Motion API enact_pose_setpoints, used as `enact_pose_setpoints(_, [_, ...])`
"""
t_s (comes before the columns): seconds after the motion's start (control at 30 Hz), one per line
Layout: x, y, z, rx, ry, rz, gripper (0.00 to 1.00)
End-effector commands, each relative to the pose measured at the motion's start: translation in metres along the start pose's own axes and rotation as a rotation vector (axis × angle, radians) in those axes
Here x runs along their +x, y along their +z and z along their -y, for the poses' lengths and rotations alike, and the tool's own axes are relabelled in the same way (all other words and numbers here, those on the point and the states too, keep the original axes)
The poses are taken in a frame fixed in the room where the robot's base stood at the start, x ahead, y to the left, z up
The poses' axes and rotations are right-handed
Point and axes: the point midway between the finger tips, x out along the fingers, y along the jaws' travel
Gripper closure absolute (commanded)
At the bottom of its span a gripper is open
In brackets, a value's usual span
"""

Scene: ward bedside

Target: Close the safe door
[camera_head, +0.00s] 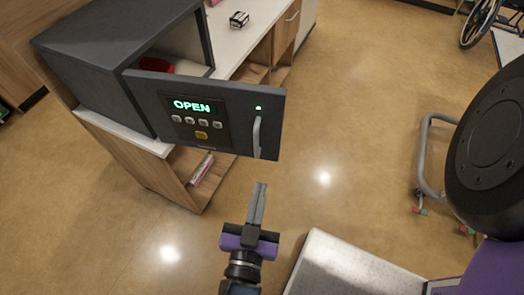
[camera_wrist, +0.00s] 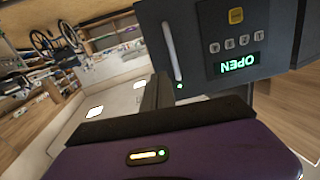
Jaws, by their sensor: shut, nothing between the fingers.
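The dark grey safe (camera_head: 90,70) stands on a white-topped wooden cabinet at the upper left of the head view. Its door (camera_head: 235,145) stands ajar, swung out toward me, with a gap showing the inside. The door carries a lit "OPEN" display, a keypad and a light vertical handle (camera_head: 257,137). In the wrist view the door (camera_wrist: 285,75) and handle (camera_wrist: 168,50) appear upside down. My gripper (camera_head: 261,186) is shut and empty, a little below the door's handle end in the head view. It looks apart from the door. In the wrist view my gripper (camera_wrist: 158,82) points toward the handle side.
A red item (camera_head: 157,65) lies inside the safe. The cabinet (camera_head: 150,172) has an open shelf holding a box (camera_head: 201,168). A small black box (camera_head: 239,19) sits on the counter behind. A pale surface (camera_head: 345,265) is at the lower right. Open floor lies right of the door.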

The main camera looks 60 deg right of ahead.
Motion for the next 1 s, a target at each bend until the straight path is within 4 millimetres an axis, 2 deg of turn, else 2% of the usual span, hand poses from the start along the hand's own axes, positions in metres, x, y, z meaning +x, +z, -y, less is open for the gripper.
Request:
enact_pose_setpoints(0.17, [-0.002, -0.011, -0.003, -0.056, 0.015, -0.049, 1.0])
enact_pose_setpoints(0.33, [0.012, -0.013, -0.003, -0.065, 0.017, -0.051, 1.0])
enact_pose_setpoints(0.8, [0.1, -0.018, -0.005, -0.065, 0.017, -0.051, 1.0])
enact_pose_setpoints(1.0, [0.127, -0.018, -0.006, -0.065, 0.017, -0.048, 1.0])
